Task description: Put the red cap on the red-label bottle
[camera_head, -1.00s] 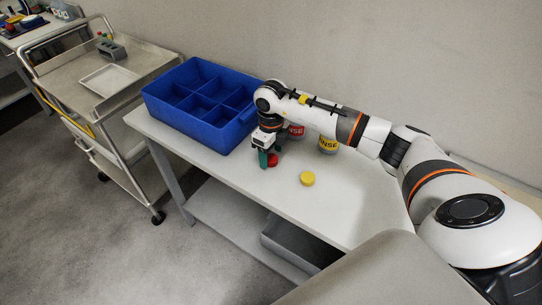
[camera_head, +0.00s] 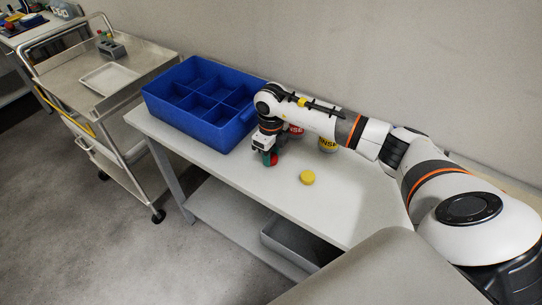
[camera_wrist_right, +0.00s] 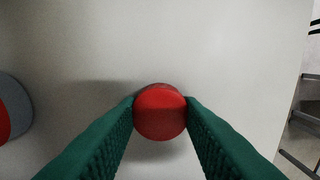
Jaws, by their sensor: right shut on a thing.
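The red cap (camera_wrist_right: 160,112) is between the green fingers of my right gripper (camera_wrist_right: 160,108) in the right wrist view, with a finger against each side. My right gripper (camera_head: 270,158) is shut on it close over the table in the head view, where the red cap (camera_head: 273,159) shows only in part. The red-label bottle (camera_head: 296,131) stands behind the gripper, partly hidden by my right arm. A grey and red round thing (camera_wrist_right: 10,108) is cut off at the left edge of the wrist view. My left gripper is not in view.
A yellow cap (camera_head: 307,177) lies on the white table (camera_head: 340,205). A yellow-label bottle (camera_head: 328,144) stands right of the red-label one, partly behind my arm. A blue divided bin (camera_head: 195,108) fills the table's left end. A metal cart (camera_head: 130,62) stands further left.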

